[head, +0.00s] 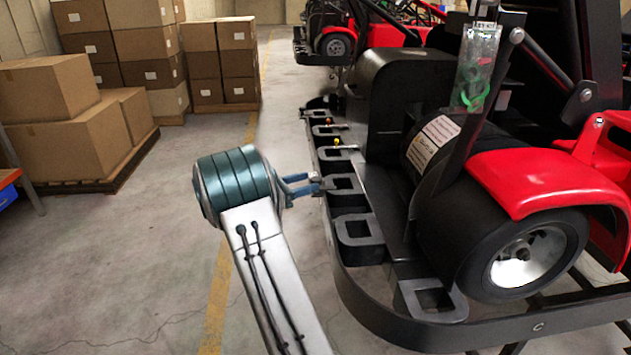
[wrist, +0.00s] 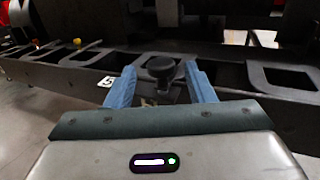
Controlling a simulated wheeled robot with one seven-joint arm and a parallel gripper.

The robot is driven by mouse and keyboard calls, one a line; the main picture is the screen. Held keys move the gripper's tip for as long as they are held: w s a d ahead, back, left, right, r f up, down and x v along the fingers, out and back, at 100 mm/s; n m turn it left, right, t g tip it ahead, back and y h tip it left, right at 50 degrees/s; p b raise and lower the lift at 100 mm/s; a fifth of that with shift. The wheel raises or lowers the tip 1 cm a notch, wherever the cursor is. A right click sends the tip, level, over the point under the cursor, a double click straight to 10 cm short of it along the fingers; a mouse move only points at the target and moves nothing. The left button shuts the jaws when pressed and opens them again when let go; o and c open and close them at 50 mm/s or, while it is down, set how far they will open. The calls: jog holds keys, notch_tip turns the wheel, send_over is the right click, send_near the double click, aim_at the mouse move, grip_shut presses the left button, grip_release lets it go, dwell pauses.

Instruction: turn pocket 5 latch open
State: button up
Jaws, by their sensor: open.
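The pocket 5 latch, seen as a dark round knob (wrist: 160,66), sits on the front of the black rail in the wrist view. A white tag reading 5 (wrist: 106,81) is just left of it. My gripper (wrist: 162,72) is open, with one blue finger on each side of the knob; I cannot tell whether either finger touches it. In the head view my gripper (head: 315,183) reaches from the left to the rail's edge at a square pocket (head: 347,184). The fingertips partly hide the latch there, so its turn angle is unclear.
More square pockets line the rail, including one nearer me (head: 358,229); farther ones hold small coloured-handled items (head: 338,146). A kart wheel (head: 527,258) and red bodywork stand right of the rail. Cardboard boxes (head: 75,140) stand at left. The floor between is clear.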

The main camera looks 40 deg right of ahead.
aim_at(316, 178)
jog(key=shift+s+d, duration=0.15)
jog(key=shift+d, duration=0.8)
jog(key=shift+s+d, duration=0.15)
jog(key=shift+d, duration=0.8)
jog(key=c, duration=0.9)
